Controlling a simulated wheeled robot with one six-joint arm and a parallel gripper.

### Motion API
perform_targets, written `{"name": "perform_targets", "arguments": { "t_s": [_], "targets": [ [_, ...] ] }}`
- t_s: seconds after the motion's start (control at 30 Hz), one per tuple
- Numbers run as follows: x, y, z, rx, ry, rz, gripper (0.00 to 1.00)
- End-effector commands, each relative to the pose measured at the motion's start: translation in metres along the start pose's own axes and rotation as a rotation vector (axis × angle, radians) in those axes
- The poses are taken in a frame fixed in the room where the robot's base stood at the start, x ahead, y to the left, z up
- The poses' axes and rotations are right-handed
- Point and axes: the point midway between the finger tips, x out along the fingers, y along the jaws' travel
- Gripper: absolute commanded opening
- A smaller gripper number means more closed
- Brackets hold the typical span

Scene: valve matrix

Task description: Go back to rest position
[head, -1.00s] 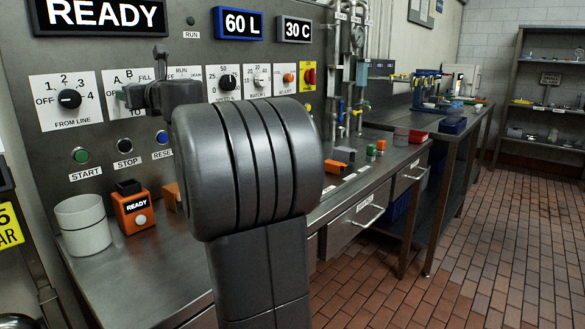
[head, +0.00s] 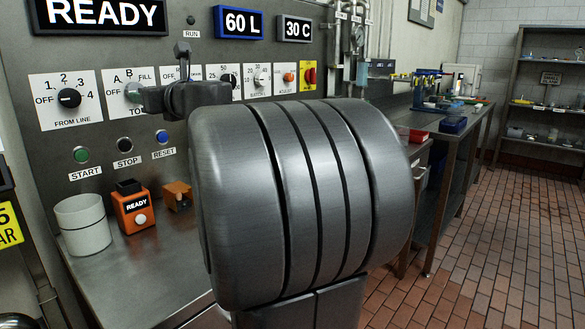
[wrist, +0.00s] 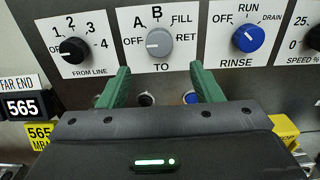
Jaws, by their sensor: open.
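My gripper (wrist: 160,84) shows in the wrist view with its two green fingers spread apart and nothing between them. It faces the control panel (wrist: 110,8), just below the grey TO knob (wrist: 159,43), and appears apart from it. The black FROM LINE knob (wrist: 73,50) is to the left and the blue RINSE knob (wrist: 249,38) to the right. In the head view my large dark arm link fills the middle and hides part of the panel and bench. The fingers are hard to make out there.
The steel bench (head: 140,280) holds a white cup (head: 83,224), an orange READY box (head: 134,208) and a smaller orange block (head: 178,196). Shelves (head: 545,100) stand at the far right. The tiled floor (head: 490,250) on the right is clear.

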Motion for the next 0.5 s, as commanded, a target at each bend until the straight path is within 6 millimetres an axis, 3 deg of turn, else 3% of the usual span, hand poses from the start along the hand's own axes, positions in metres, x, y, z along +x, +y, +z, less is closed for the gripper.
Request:
{"name": "perform_targets", "arguments": {
  "t_s": [0.5],
  "targets": [
    [0.094,0.001,0.002,0.000,-0.001,0.001,0.59]
  ]
}}
